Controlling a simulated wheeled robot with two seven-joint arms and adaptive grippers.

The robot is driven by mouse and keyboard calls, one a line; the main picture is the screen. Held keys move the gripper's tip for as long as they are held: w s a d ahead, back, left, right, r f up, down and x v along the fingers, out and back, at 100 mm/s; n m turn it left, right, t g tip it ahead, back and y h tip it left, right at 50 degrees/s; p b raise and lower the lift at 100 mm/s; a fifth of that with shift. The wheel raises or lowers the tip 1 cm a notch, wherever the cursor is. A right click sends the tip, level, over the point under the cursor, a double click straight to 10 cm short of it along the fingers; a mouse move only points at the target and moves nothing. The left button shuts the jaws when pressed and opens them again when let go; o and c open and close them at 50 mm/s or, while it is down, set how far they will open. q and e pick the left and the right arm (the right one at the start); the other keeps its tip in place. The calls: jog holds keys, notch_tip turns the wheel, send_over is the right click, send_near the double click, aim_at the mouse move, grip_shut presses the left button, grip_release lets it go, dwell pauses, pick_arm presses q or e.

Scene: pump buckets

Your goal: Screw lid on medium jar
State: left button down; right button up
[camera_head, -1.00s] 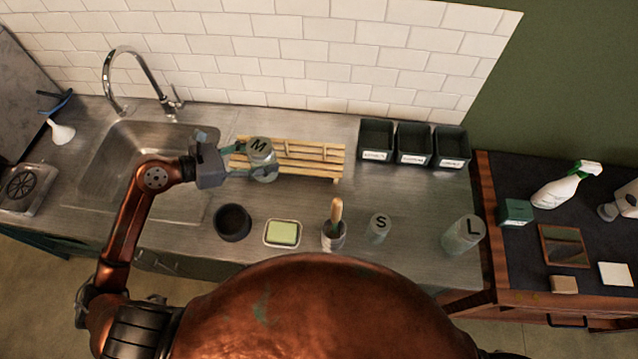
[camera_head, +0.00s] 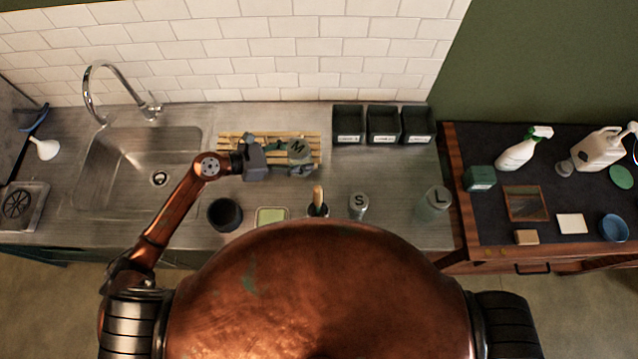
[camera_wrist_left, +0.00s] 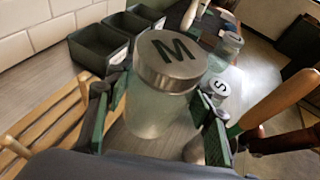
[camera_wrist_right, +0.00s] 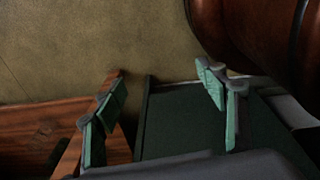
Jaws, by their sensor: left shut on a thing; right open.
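The medium jar is a clear glass jar with a metal lid marked M (camera_head: 298,149). My left gripper (camera_head: 283,160) is shut around it, near the right end of the wooden rack. In the left wrist view the jar (camera_wrist_left: 157,110) stands between the fingers with its lid (camera_wrist_left: 172,58) on top. I cannot tell whether the lid is tight or whether the jar touches the counter. My right gripper shows only in its own wrist view, where its fingers (camera_wrist_right: 163,108) are apart and empty, over a dark green surface and floor.
The slatted wooden rack (camera_head: 232,141) lies behind my left gripper. Small jar S (camera_head: 358,207), large jar L (camera_head: 434,204), a brush holder (camera_head: 317,208) and a dark cup (camera_head: 225,215) stand along the front. Black bins (camera_head: 383,125) stand at the back. Counter between is clear.

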pick_arm(q)
jog(key=s+d+f+m+g+p, duration=0.1)
jog(key=s+d+f, duration=0.1)
jog(key=d, duration=0.3)
jog(key=shift+d+p, duration=0.3)
jog(key=shift+p, duration=0.1)
pick_arm(e)
jog(key=r, duration=0.1)
jog(key=s+a+r, duration=0.1)
jog(key=r, duration=0.1)
pick_arm(q)
notch_tip(320, 180, down, 6)
jog(key=shift+p, duration=0.35)
pick_arm(e)
jog(key=shift+w+d+r, duration=0.1)
jog(key=shift+d+r, duration=0.25)
jog(key=shift+d, duration=0.1)
pick_arm(q)
notch_tip(320, 180, down, 4)
jog(key=shift+s+f, duration=0.1)
pick_arm(e)
jog(key=shift+a+r, duration=0.15)
jog(key=shift+r, duration=0.05)
jog(key=shift+a, duration=0.1)
